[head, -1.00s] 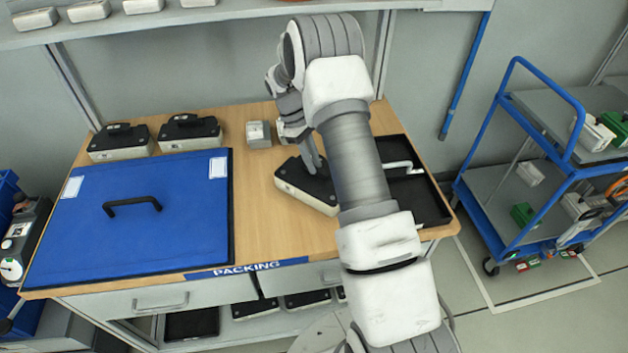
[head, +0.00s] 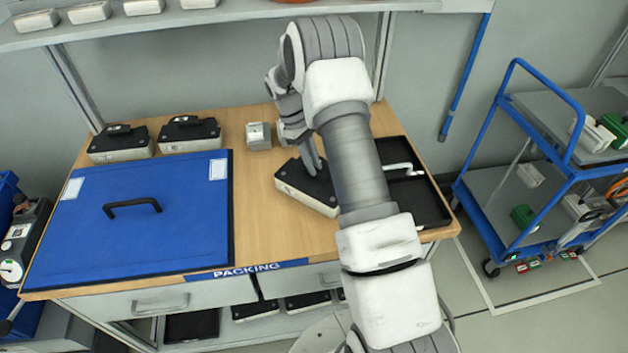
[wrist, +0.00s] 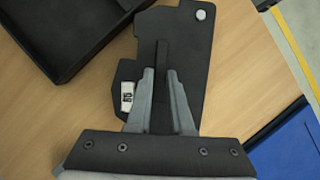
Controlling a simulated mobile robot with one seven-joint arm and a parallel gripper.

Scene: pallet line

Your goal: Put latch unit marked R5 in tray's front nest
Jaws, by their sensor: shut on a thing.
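A latch unit (head: 292,187), black on top with a pale body, is at the middle right of the packing bench, just left of the tray. My gripper (head: 316,167) is shut on its black raised grip, which lies between the fingers (wrist: 160,74) in the wrist view. A small white label (wrist: 127,96) shows beside the fingers, but I cannot read its mark surely. I cannot tell whether the unit touches the bench. The black tray (head: 437,213) is at the bench's right end. My arm hides part of it; a light bar-like piece (head: 398,168) lies across it.
Two similar units (head: 121,143) (head: 188,134) stand at the back left. A small grey box (head: 258,136) stands behind the held unit. A blue panel with a black handle (head: 150,240) covers the bench's left. Bare wood lies between. A blue trolley (head: 505,190) stands right.

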